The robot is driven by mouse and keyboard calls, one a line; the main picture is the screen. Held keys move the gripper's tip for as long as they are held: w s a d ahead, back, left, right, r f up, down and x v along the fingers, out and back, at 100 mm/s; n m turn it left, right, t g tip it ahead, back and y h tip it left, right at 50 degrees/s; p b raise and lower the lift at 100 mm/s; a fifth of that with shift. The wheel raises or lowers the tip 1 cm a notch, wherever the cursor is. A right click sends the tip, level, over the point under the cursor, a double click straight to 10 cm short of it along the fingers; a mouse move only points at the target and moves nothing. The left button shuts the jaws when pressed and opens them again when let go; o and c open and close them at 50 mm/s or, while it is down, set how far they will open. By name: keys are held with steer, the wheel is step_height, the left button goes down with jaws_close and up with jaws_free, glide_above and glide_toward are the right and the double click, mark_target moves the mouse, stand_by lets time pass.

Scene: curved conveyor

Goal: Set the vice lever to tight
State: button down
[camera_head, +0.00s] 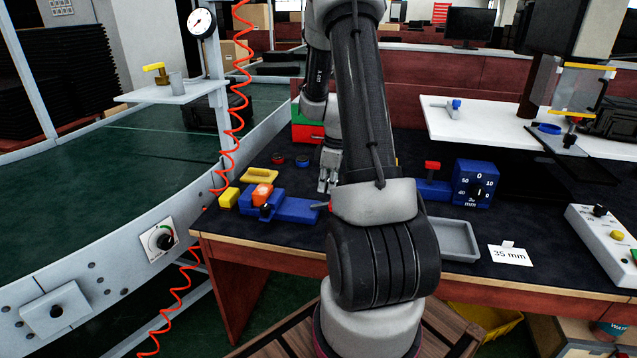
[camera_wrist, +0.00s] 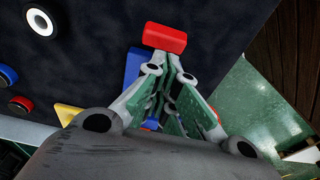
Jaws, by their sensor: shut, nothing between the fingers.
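A blue vice (camera_head: 296,209) sits near the front left of the dark table, with an orange piece (camera_head: 262,193) at its left end. Its lever ends in a red tip (camera_head: 328,206) at the vice's right end, partly hidden by my arm. My gripper (camera_head: 327,188) points down just behind that tip, its fingers together and empty. In the wrist view, the fingertips (camera_wrist: 168,62) are close to a red block (camera_wrist: 165,39), which looks like the lever's handle. I cannot tell whether they touch it. Part of a blue body (camera_wrist: 138,68) shows beside the fingers.
A yellow block (camera_head: 228,198) lies left of the vice. Red and blue buttons (camera_head: 290,160) are behind it. A blue dial box (camera_head: 474,184), a grey tray (camera_head: 456,240) and a 35 mm card (camera_head: 510,255) stand right of my arm. The conveyor (camera_head: 90,190) curves along the left.

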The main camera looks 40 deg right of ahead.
steer(key=shift+s+d+f, duration=0.85)
steer(key=shift+s+f, duration=0.25)
steer(key=shift+w+a+r, duration=0.1)
steer(key=shift+w+r, duration=0.1)
steer(key=shift+r, duration=0.25)
steer(key=r, duration=0.2)
steer(key=w+r, duration=0.1)
steer(key=shift+a, duration=0.35)
steer(key=s+d+r, duration=0.5)
steer(key=s, duration=0.2)
steer(key=shift+r, duration=0.2)
steer(key=shift+d, duration=0.1)
